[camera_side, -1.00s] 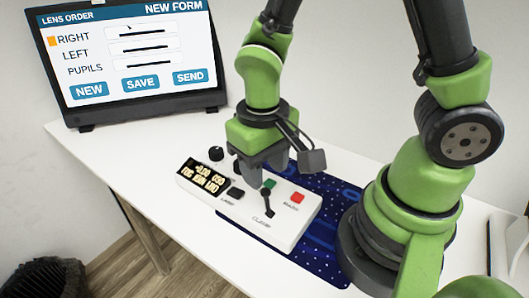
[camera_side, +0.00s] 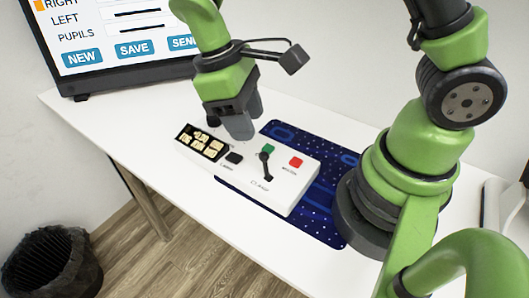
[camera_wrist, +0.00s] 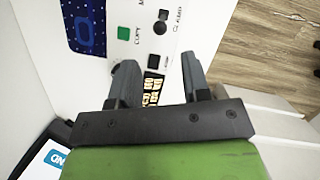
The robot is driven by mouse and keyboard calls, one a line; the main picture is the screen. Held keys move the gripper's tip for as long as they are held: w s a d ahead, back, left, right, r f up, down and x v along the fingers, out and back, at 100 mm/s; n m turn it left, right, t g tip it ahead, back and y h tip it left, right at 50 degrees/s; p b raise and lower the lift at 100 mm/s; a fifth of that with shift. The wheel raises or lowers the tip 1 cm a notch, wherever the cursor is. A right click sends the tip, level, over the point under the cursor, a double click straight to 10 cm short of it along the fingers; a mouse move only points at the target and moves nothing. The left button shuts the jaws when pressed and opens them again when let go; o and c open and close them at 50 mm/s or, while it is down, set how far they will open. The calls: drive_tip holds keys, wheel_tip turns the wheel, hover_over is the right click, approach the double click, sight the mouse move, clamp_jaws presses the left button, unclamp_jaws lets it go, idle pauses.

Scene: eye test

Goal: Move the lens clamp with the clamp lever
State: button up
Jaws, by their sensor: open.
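The clamp lever (camera_side: 266,165) is a small black lever on the white control box (camera_side: 300,185), beside the green button. It also shows at the top of the wrist view (camera_wrist: 160,24), near a label reading CLAMP. No separate lens clamp can be made out. My gripper (camera_side: 243,125) is over the back edge of the box, pointing down, away from the lever. In the wrist view its two fingers (camera_wrist: 158,82) are apart with nothing held between them, and the box's display shows between them. Fingers hide part of the box's back edge in the side view.
The box carries a lit display (camera_side: 203,143), a black button (camera_side: 234,158), a green button (camera_side: 268,149) and a red button (camera_side: 296,162). A blue patterned mat (camera_side: 325,210) lies under it. A monitor (camera_side: 120,45) stands at the back left. The table's front left is clear.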

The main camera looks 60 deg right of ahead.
sight(265, 160)
drive_tip(key=s+f, duration=0.1)
drive_tip(key=f, duration=0.2)
drive_tip(key=s+f+n, duration=0.1)
drive_tip(key=f, duration=0.2)
drive_tip(key=s+d+f+n+g, duration=0.1)
drive_tip(key=f, duration=0.2)
drive_tip(key=shift+f, duration=0.15)
drive_tip(key=shift+c, duration=0.3)
clamp_jaws()
